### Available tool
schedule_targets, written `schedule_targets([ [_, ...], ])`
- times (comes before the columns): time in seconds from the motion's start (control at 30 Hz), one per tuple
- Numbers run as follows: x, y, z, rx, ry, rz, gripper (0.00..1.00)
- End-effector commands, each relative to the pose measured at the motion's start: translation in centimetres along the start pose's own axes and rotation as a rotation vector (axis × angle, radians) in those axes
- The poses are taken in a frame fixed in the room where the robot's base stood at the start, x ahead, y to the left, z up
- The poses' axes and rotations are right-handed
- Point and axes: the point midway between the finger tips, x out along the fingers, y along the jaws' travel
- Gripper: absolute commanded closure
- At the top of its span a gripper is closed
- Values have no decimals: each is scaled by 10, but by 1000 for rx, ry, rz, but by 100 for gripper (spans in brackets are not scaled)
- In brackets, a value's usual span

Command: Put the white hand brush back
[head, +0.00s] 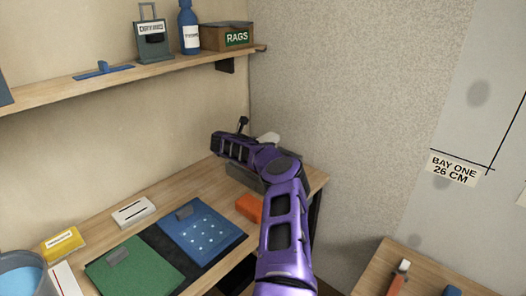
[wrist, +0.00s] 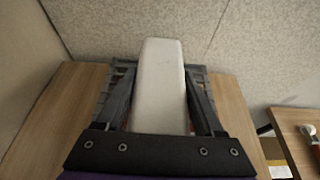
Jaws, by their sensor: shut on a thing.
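The white hand brush (wrist: 160,95) is between the two fingers of my gripper (wrist: 160,78) in the wrist view, its long pale body pointing away from the palm. My gripper is shut on it. A dark grey tray (wrist: 203,72) shows below and around the brush. I cannot tell whether the brush touches the tray. In the head view a bit of the white brush (head: 268,138) shows behind my purple arm, above the dark tray (head: 242,177) at the bench's far end. My arm hides the gripper fingers and most of the tray there.
On the bench are a blue mat (head: 203,232), a green mat (head: 135,268), an orange object (head: 249,207), a white slotted box (head: 132,212), a yellow box (head: 63,243) and a bucket (head: 22,275). A shelf (head: 130,80) runs above. Another table (head: 425,275) stands lower right.

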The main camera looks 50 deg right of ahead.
Motion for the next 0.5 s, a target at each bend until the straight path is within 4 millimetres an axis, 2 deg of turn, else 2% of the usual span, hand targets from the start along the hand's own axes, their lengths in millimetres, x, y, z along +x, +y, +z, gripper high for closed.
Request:
schedule_targets([
  [0.2,11,0,-28,0,1,1,100],
  [0.5,13,0,-30,0,-1,1,100],
])
